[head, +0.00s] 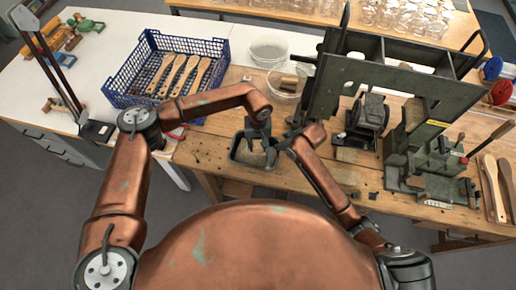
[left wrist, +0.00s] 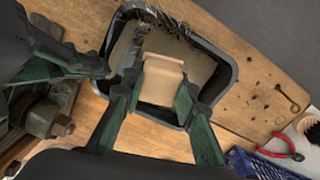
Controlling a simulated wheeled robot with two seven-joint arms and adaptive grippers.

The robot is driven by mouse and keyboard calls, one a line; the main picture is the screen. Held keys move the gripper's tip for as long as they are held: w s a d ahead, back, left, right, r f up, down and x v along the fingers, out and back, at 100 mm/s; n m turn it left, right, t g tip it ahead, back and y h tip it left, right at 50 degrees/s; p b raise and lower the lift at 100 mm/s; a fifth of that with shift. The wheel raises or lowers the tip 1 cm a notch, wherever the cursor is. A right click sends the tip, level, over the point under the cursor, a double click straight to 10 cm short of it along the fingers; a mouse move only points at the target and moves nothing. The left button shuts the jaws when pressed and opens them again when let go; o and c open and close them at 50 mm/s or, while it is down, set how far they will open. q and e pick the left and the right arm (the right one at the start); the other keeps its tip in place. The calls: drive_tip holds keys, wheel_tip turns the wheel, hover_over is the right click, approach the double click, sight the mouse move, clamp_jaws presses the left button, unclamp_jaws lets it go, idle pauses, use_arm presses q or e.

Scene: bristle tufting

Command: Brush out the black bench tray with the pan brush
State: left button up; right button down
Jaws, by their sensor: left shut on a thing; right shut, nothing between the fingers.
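The black bench tray (head: 236,158) sits on the wooden bench near its front edge. In the left wrist view its dark rim (left wrist: 229,80) surrounds a tan interior with dark bristle strands along the far end. My left gripper (head: 258,138) points down into the tray. It is shut on the pan brush, whose pale wooden part (left wrist: 163,76) shows between the fingers (left wrist: 155,98). The brush's lower part is hard to tell from the tray floor. My right gripper (head: 284,147) is shut and empty at the tray's right side, and in the left wrist view its fingertips (left wrist: 106,74) are close against the rim.
A blue crate (head: 205,47) with several wooden brush handles stands behind left. Clear bowls (head: 269,50) stand behind the tray. A dark green press (head: 345,75) stands to the right. Red-handled pliers (left wrist: 290,148) lie near the crate.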

idle(0.3)
drive_tip(key=shift+r, duration=3)
drive_tip(key=shift+r, duration=0.1)
drive_tip(key=v, duration=1.1)
drive_tip(key=shift+r, duration=0.35)
drive_tip(key=shift+d, duration=0.1)
